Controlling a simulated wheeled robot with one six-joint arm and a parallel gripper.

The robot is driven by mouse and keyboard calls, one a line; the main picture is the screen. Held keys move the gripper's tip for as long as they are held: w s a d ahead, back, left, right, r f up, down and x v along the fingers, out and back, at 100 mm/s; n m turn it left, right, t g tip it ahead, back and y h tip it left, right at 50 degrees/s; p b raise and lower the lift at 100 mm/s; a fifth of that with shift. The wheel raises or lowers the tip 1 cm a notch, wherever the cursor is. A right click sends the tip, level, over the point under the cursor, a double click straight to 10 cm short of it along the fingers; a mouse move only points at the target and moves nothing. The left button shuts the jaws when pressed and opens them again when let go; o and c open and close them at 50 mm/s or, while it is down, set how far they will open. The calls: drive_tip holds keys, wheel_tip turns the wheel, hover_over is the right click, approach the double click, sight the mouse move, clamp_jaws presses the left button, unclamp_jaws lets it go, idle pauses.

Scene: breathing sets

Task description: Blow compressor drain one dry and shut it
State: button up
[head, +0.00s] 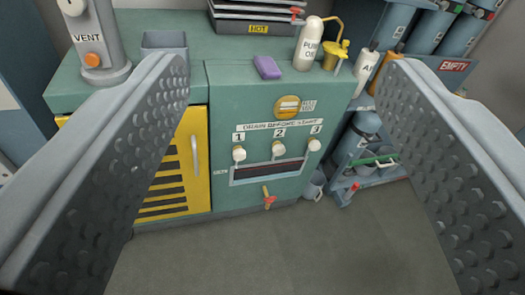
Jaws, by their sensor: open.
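The teal compressor cabinet (232,107) stands ahead, with a "drain before start" label (278,126) on its front. Below the label are three cream knobs: drain one (239,154) at left, drain two (278,149) in the middle and drain three (314,145) at right. A dark slot (268,171) with a pale frame sits under them. I cannot tell from here whether any drain is open. My gripper (287,75) is open and empty, its fingers wide on both sides of the view, well short of the cabinet.
A red-handled tap (268,198) sticks out low on the cabinet. A purple block (267,67) and a white oil bottle (309,45) stand on top. A yellow louvred door (178,170) is at left, gas cylinders (358,135) at right. The floor (270,255) in front is clear.

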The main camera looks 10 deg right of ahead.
sight(240, 157)
drive_tip(key=w+d+f+n+y, duration=0.25)
drive_tip(key=w+f+n, duration=0.45)
drive_tip(key=w+f, duration=1.7)
wheel_tip(240, 157, down, 30)
drive_tip(key=w+d+n+y, duration=0.2)
drive_tip(key=w+n+y, duration=0.1)
drive_tip(key=n+y, duration=0.1)
drive_tip(key=shift+h, duration=0.25)
drive_tip(key=x, duration=1.7)
drive_tip(key=shift+s+a+f, duration=0.1)
drive_tip(key=shift+f, duration=0.3)
drive_tip(key=shift+c, duration=0.4)
drive_tip(key=c, duration=0.9)
